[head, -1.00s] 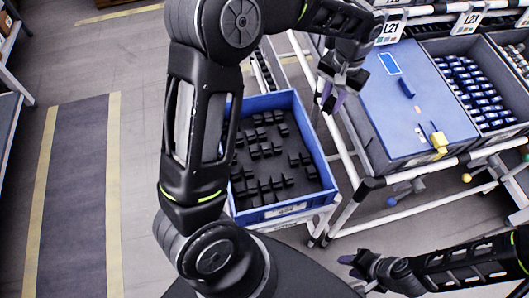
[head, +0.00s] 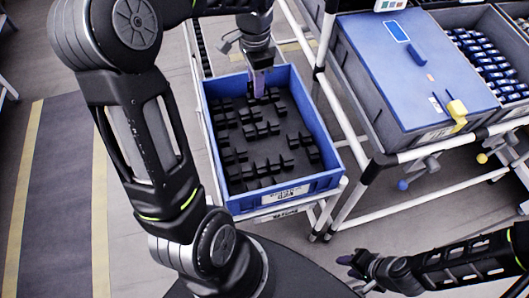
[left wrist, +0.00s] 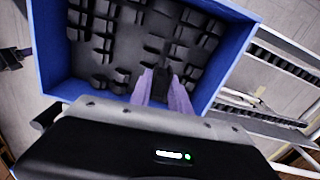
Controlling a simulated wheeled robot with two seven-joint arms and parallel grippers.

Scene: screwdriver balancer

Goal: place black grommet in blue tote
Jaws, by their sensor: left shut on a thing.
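The blue tote (head: 335,181) stands on a white-framed rack in the middle of the head view, with several black grommets (head: 262,130) set out on its dark floor. My left gripper (head: 259,92) reaches down into the far end of the tote. In the left wrist view its purple fingers (left wrist: 165,92) are shut on a black grommet (left wrist: 161,84), inside the tote wall (left wrist: 222,75). I cannot tell whether the held grommet touches the tote floor. My right gripper (head: 354,262) is low at the bottom right of the head view, away from the tote; its fingers are too small to read.
A grey bin with a blue lid (head: 420,70) stands on the rack to the right, with a yellow tab (head: 457,110) at its front. Bins of blue parts (head: 487,60) are beyond it. White rack rails (head: 420,150) run beside the tote. Open floor lies to the left.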

